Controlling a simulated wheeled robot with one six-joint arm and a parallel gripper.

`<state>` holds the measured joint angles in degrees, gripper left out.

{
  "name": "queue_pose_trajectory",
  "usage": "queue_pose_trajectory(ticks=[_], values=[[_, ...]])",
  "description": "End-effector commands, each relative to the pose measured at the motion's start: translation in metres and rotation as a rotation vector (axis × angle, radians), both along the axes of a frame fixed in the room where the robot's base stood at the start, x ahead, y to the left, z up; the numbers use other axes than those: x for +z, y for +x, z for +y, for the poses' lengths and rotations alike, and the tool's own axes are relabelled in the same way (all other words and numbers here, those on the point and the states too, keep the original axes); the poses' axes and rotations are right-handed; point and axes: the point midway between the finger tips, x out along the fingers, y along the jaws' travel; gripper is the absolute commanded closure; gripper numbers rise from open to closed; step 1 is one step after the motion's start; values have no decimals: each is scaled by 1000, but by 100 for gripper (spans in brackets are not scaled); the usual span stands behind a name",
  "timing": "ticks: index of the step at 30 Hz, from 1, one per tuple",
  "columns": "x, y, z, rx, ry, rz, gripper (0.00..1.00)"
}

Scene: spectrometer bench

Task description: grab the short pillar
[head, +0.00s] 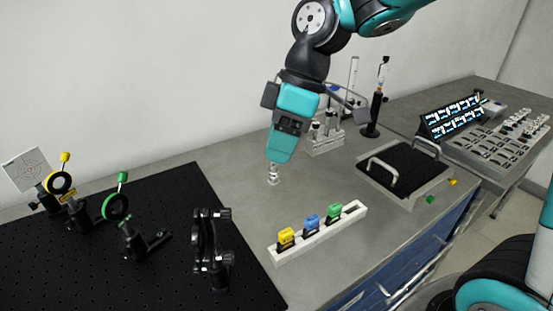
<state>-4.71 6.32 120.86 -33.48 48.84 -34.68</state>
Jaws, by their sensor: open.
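A short silver pillar (273,176) stands upright on the grey bench, to the right of the black breadboard's back corner. My gripper (278,160) points down just above it, and the teal gripper body hides the space behind. The pillar's top is at or just under the fingertips. I cannot tell whether the fingers are around it. The gap between the fingers is not clear from this angle.
A black breadboard (110,270) with optic mounts fills the left. A white holder (350,213) with yellow, blue and green pieces lies in front. A rack of posts (325,143) stands behind right. A handled black-topped tray (405,167) sits right. Bare bench surrounds the pillar.

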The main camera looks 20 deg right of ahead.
Motion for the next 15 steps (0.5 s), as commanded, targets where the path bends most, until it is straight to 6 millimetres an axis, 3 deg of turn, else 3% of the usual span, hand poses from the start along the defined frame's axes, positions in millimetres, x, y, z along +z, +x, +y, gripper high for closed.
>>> queue_pose_trajectory(ticks=[1, 3, 6, 10, 15], values=[[12, 32, -14, 75, 6, -18, 47], [13, 69, -32, 206, 17, -59, 47], [8, 111, -57, 374, 33, -113, 47], [-2, 145, -82, 534, 49, -164, 47], [-15, 161, -94, 631, 61, -196, 47]])
